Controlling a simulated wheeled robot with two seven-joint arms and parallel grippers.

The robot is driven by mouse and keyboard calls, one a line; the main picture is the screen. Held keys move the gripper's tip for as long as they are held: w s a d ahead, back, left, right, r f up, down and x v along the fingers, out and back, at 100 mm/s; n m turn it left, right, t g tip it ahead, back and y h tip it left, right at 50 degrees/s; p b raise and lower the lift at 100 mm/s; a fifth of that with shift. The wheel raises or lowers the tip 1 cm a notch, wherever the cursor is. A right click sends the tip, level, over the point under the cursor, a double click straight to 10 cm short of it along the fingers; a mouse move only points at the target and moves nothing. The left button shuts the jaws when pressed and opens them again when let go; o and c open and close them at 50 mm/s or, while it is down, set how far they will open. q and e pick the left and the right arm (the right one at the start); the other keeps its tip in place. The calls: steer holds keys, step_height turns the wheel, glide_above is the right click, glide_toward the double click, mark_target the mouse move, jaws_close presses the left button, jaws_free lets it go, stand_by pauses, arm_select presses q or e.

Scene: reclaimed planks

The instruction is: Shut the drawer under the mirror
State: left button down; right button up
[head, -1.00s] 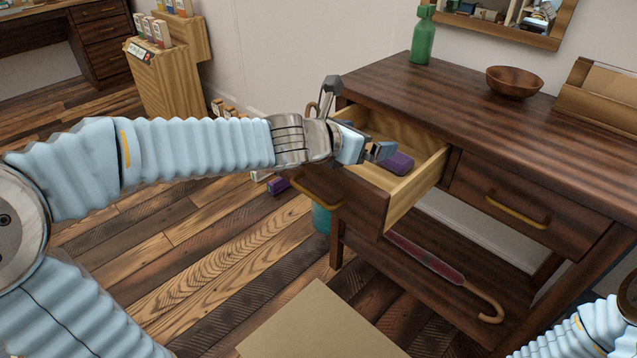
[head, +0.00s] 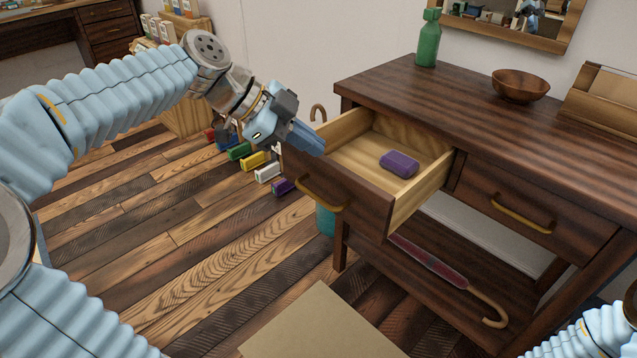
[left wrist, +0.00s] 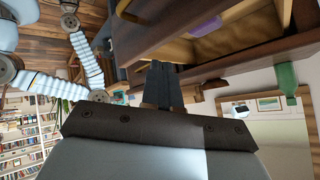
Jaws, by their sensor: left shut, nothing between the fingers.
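The left drawer (head: 343,205) of the dark wooden dresser stands pulled out, with a brass handle (head: 322,195) on its front. A purple block (head: 399,164) lies inside it; it also shows in the left wrist view (left wrist: 205,27). A framed mirror (head: 513,18) hangs on the wall above the dresser. My left gripper (head: 315,145) is shut and empty, near the drawer's left front corner; I cannot tell whether it touches it. In the left wrist view its fingers (left wrist: 160,75) are together. My right gripper is not in view; only part of my right arm shows.
On the dresser top (head: 440,100) stand a green bottle (head: 428,40), a wooden bowl (head: 519,86) and a wooden box (head: 605,100). A closed right drawer (head: 530,208) is beside the open one. An umbrella (head: 440,268) lies on the lower shelf. Several coloured boxes (head: 254,160) stand on the floor.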

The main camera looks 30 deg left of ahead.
arm_select(q)
steer(key=s+a+f+m+g+y, duration=0.1)
steer(key=s+a+f+m, duration=0.1)
steer(key=a+m, duration=0.2)
glide_toward(335, 199)
steer(key=shift+m, duration=0.3)
steer(key=x, duration=0.4)
steer(key=shift+w+d+f, duration=0.15)
steer(key=shift+d+f, duration=0.1)
steer(key=shift+d, duration=0.05)
steer(key=w+d, duration=0.1)
steer(key=w, duration=0.1)
steer(key=w+d, duration=0.1)
steer(key=w, duration=0.2)
steer(key=w+d+b, duration=0.1)
steer(key=w, duration=0.2)
steer(key=w+d, duration=0.1)
steer(key=w, duration=0.2)
steer(key=w+d+p, duration=0.1)
steer(key=w, duration=0.2)
steer(key=w+d+p, duration=0.1)
steer(key=w, duration=0.2)
steer(key=shift+w+d, duration=0.25)
steer(key=shift+w, duration=0.15)
steer(key=shift+r, duration=0.1)
